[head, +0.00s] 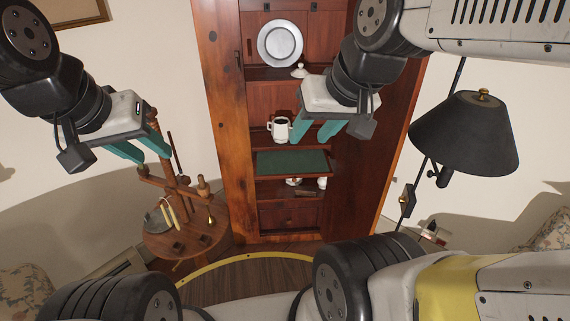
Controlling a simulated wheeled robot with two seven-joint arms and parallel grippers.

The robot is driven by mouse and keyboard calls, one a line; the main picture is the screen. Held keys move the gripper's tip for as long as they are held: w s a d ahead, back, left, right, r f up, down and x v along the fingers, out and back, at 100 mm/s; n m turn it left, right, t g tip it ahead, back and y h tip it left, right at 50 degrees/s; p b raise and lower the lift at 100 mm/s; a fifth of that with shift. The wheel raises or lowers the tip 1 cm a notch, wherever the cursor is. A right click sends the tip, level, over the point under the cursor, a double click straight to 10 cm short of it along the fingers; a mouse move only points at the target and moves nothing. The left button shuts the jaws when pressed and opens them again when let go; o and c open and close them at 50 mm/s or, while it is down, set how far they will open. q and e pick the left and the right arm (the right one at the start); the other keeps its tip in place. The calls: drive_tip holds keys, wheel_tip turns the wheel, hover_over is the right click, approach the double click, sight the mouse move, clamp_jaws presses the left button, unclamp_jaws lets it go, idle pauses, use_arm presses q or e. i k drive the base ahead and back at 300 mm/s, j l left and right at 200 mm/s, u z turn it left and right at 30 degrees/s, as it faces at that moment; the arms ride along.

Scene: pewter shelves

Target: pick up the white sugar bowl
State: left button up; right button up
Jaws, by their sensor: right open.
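A white lidded piece with a knob (300,71), which looks like the sugar bowl, stands on an upper shelf of the wooden cabinet; its lower part is hidden by my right gripper. A white jug or mug (280,130) with a dark opening stands on the shelf below, just left of the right gripper's fingers. My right gripper (311,143) is open, in front of the cabinet, with nothing visible between its teal fingers. My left gripper (152,156) is at the left, away from the cabinet, its teal fingers apart and empty.
A pewter plate (280,43) stands upright on the top shelf. A green board (292,162) and small white pieces (293,182) are lower down. A round wooden table (190,243) with a wooden stand is below my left gripper. A black lamp (464,133) is right of the cabinet.

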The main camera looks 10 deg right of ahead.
sight(280, 128)
drive_tip(key=i+u, duration=0.25)
drive_tip(key=i, duration=0.75)
